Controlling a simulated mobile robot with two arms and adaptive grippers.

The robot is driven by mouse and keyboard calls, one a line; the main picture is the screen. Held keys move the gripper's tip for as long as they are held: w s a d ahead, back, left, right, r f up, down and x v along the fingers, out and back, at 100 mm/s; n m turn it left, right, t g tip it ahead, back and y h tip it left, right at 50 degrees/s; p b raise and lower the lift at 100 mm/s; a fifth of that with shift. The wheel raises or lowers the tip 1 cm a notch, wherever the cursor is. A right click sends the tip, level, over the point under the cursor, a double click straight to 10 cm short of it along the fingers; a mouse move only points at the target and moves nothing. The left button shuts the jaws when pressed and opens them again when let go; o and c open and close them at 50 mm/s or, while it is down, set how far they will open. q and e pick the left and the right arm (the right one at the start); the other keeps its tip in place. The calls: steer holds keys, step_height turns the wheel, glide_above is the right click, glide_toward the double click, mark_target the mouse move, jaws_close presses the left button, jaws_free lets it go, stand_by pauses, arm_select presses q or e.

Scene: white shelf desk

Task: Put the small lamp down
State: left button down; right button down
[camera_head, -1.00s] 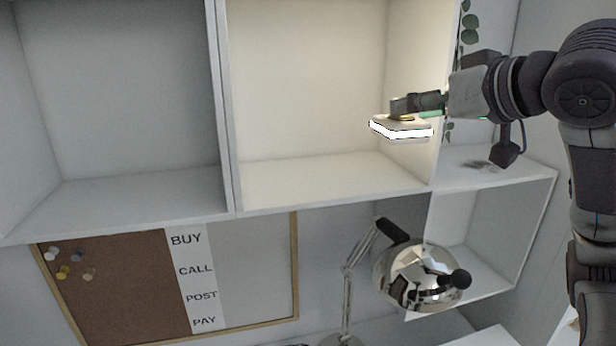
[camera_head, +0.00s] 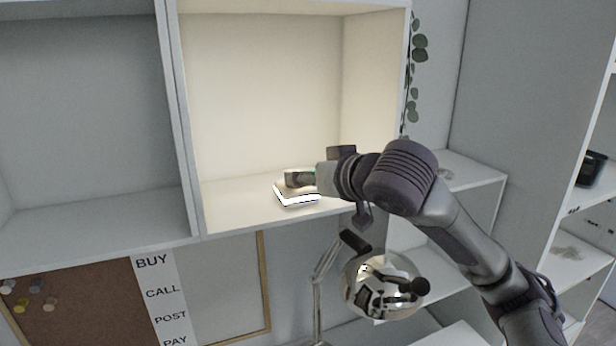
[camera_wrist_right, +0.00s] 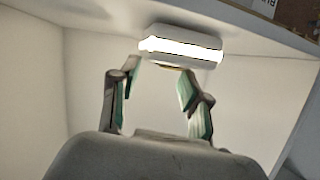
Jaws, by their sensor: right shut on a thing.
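The small lamp (camera_head: 297,198) is a flat, white, glowing block at the floor of the lit shelf compartment, near its front. I cannot tell whether its underside touches the floor. My right gripper (camera_head: 299,178) is above it, shut on its top part; the arm comes in from the right. In the right wrist view the small lamp (camera_wrist_right: 180,46) glows beyond the fingertips of my right gripper (camera_wrist_right: 160,80), close to the shelf surface. My left gripper is not in view.
The lit compartment (camera_head: 260,90) is otherwise empty, with walls at both sides. A shiny desk lamp (camera_head: 375,285) stands below, close under my right arm. A corkboard (camera_head: 90,300) is at lower left. A trailing plant (camera_head: 416,60) hangs right of the compartment.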

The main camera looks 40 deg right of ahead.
steer(key=shift+f, duration=0.1)
steer(key=c, duration=0.5)
jaws_free()
steer(key=shift+f, duration=0.1)
steer(key=shift+c, duration=0.2)
steer(key=shift+r, duration=0.25)
steer(key=shift+s, duration=0.4)
steer(key=b+v, duration=0.2)
steer(key=v, duration=0.9)
steer(key=shift+s, duration=0.15)
